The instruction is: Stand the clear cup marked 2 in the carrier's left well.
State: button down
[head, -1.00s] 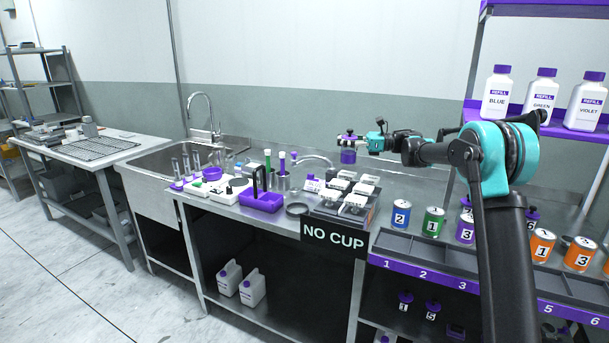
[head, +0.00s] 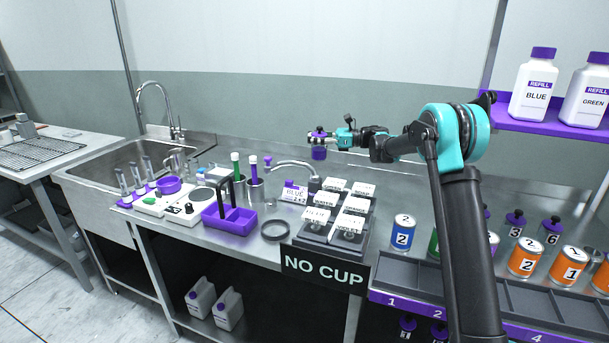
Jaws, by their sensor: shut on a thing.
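My gripper (head: 319,139) is stretched out over the back of the steel counter, shut on a small purple-looking vessel (head: 319,153) that hangs upright below it, above the counter. No number can be read on the vessel, and I cannot tell if it is the clear cup marked 2. The purple carrier (head: 232,222) with a black upright handle stands on the counter, to the left of and nearer than my gripper. Its wells look empty. No cup marked 2 can be made out elsewhere.
A black rack of labelled blocks (head: 327,234) stands right of the carrier, above a NO CUP sign (head: 324,271). A dark ring (head: 275,230) lies between them. A tap (head: 293,164) arches behind. Numbered cans, such as the blue one (head: 403,232), stand right. White devices (head: 188,206) stand left.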

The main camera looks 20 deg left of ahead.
notch_tip(320, 180, down, 14)
jog(key=shift+r, duration=0.25)
jog(key=shift+f, duration=0.1)
jog(key=c, duration=0.8)
grip_release()
jog(key=shift+o, duration=0.2)
